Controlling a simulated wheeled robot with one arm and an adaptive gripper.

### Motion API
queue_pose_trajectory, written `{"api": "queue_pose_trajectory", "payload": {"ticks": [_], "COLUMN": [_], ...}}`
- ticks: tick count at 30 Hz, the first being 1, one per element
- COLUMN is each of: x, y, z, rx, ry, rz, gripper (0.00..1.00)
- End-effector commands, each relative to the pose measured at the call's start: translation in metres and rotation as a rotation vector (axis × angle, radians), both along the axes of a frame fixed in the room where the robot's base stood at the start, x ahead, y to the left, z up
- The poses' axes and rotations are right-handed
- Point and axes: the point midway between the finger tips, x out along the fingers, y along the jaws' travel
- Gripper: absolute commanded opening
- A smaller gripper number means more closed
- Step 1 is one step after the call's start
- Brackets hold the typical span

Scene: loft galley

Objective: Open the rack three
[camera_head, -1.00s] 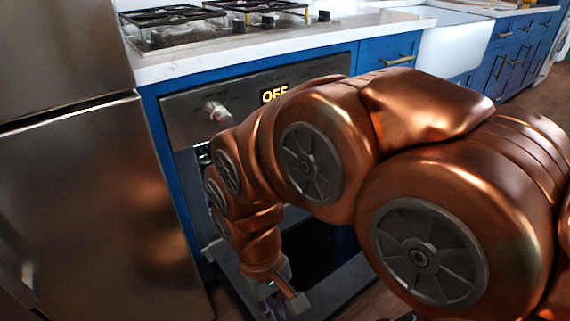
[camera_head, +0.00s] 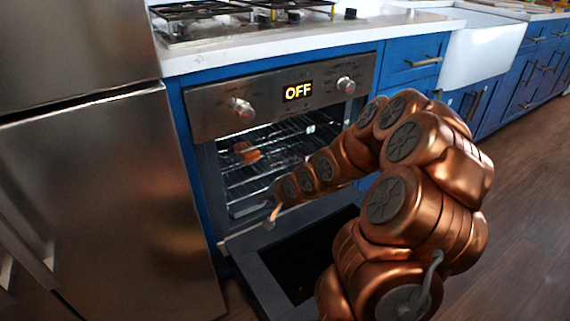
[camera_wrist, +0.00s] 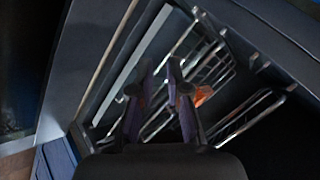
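The oven (camera_head: 270,95) has its door (camera_head: 290,265) lowered, and its cavity is open. Several wire racks (camera_head: 262,140) sit inside at different heights; I cannot tell which is rack three. They also show at a slant in the wrist view (camera_wrist: 245,120). My gripper (camera_head: 272,212) is at the oven mouth, above the lowered door and near the lower racks. In the wrist view my gripper's two fingers (camera_wrist: 161,72) are apart with nothing seen between them, pointing toward the rack bars. Whether they touch a bar is unclear.
An orange item (camera_head: 246,152) rests on a rack; it also shows in the wrist view (camera_wrist: 203,95). A steel fridge (camera_head: 100,190) stands close at left. Blue cabinets (camera_head: 410,62) stand at right. The wooden floor (camera_head: 520,200) at right is clear.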

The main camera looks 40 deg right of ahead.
Motion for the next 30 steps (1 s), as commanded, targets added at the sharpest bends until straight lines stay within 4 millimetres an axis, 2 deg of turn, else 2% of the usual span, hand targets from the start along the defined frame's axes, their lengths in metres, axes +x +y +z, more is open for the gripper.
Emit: {"api": "queue_pose_trajectory", "payload": {"ticks": [3, 7, 12, 15, 19, 23, 30], "x": [0.021, 0.037, 0.044, 0.043, 0.041, 0.042, 0.061], "y": [-0.030, -0.064, -0.107, -0.126, -0.140, -0.144, -0.145], "z": [-0.003, 0.002, 0.011, 0.017, 0.022, 0.023, 0.019], "rx": [0.108, 0.228, 0.366, 0.426, 0.468, 0.484, 0.481], "ry": [-0.129, -0.280, -0.456, -0.535, -0.594, -0.613, -0.614], "rz": [-0.119, -0.240, -0.369, -0.420, -0.454, -0.463, -0.462], "gripper": [0.16, 0.16, 0.16, 0.16, 0.16, 0.16, 0.16]}}
